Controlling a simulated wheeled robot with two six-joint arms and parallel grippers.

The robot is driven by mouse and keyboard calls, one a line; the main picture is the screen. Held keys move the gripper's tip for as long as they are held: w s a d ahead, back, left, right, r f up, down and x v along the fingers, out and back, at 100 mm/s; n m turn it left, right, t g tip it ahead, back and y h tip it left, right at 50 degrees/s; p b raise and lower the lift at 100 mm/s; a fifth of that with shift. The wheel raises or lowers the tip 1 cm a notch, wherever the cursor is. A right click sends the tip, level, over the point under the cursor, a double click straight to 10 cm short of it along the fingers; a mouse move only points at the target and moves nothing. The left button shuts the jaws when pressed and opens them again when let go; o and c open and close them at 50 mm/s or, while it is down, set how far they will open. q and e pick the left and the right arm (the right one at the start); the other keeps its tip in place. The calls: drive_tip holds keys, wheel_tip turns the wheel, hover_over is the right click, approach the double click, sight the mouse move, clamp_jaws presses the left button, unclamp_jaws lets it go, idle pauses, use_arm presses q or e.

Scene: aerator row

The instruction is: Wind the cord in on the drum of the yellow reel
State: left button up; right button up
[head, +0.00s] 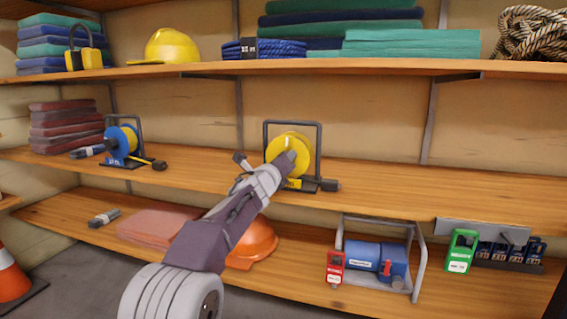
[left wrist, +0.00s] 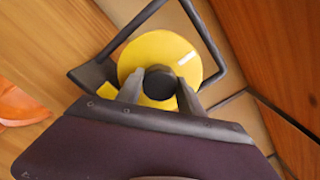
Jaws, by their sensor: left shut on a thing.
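The yellow reel (head: 283,141) stands upright in its dark frame on the middle shelf, and its yellow drum face with a white mark fills the middle of the left wrist view (left wrist: 185,48). My left gripper (head: 287,163) reaches up to the drum's front. In the left wrist view my left gripper (left wrist: 160,90) has its two fingers shut on a dark round knob (left wrist: 159,82) in front of the drum. A dark end piece (head: 329,185) lies at the right of the reel's foot. The cord itself is hard to make out. My right gripper is not in view.
A blue reel (head: 122,140) stands left on the same shelf. An orange helmet (head: 253,245), a blue machine in a frame (head: 375,258) and red and green tags are below. The middle shelf right of the reel is clear.

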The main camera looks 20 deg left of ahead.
use_arm(q)
drive_tip(key=shift+f, duration=0.15)
drive_tip(key=o, duration=1.4)
drive_tip(key=s+b, duration=0.2)
drive_tip(key=s, duration=0.7)
drive_tip(key=shift+a+b, duration=0.15)
drive_tip(key=shift+b, duration=0.15)
